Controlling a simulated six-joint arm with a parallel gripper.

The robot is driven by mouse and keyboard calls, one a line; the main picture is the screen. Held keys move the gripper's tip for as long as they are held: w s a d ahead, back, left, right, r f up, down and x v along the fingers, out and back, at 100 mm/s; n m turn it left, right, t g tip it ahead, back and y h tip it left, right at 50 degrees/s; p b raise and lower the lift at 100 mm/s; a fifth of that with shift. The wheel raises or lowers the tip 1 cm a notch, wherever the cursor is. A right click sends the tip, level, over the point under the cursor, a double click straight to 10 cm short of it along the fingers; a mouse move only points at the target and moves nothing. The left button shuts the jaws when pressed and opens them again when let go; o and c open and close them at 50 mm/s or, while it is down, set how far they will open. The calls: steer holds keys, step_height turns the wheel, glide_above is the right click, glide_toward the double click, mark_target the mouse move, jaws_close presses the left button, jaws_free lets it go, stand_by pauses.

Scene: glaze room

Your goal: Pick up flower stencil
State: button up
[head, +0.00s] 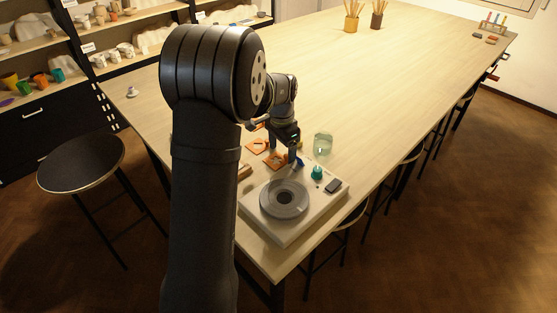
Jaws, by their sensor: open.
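Flat orange pieces that look like stencils lie on the pale table (400,70), beside and partly behind my gripper. One orange piece (257,146) is left of the gripper, and another orange piece (274,161) is closer to it. Both have cut-outs, but they are too small for me to tell which is the flower stencil. My gripper (293,158) points down just right of the nearer orange piece. It is open, and I see no stencil between its fingers. My arm hides part of the table to the left.
A light board (284,236) with a round grey wheel (283,199) stands in front of the gripper. A teal bottle (317,173) and a dark block (335,186) are on its right side. A glass jar (322,144) stands behind. The table's far middle is clear.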

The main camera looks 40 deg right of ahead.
steer(key=shift+c, duration=0.5)
steer(key=c, duration=0.9)
steer(key=shift+r, duration=0.1)
